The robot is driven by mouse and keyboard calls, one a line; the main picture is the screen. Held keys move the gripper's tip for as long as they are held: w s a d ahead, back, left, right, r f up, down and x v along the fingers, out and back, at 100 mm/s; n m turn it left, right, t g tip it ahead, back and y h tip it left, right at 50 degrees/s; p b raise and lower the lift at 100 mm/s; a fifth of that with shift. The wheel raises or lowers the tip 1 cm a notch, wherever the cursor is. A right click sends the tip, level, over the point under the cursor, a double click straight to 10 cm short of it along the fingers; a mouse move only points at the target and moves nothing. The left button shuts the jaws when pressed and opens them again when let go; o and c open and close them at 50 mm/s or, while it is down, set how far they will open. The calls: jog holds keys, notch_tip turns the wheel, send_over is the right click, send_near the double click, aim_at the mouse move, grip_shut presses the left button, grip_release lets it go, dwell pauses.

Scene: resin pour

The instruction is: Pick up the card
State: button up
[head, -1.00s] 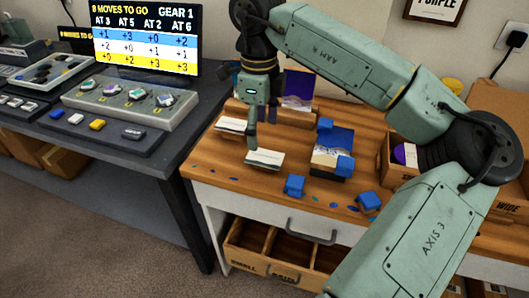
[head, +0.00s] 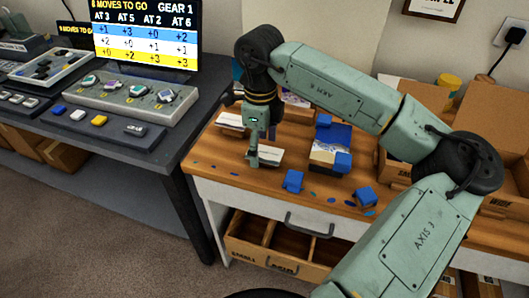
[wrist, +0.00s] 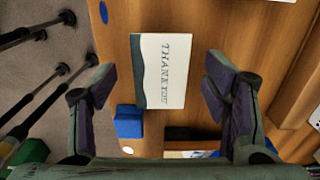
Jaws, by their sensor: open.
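A white card (wrist: 162,70) with a teal edge and the words THANK YOU lies on the wooden table in the wrist view. In the head view, this card (head: 269,158) is near the table's left front edge, partly hidden by my gripper. My gripper (wrist: 160,85) is open and empty, with one finger on each side of the card in the wrist view. In the head view, my gripper (head: 258,152) is low over the card; I cannot tell whether a finger touches it.
A blue block (wrist: 128,122) is close to the card. Another pale flat item (head: 229,121) lies behind it. Further blue blocks (head: 293,181) (head: 365,197) and a blue-cornered stack (head: 330,152) are to the right. An open cardboard box (head: 488,125) stands at the right.

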jog(key=shift+f+b, duration=0.25)
jog(key=shift+b, duration=0.25)
jog(key=shift+c, duration=0.4)
jog(key=c, duration=0.7)
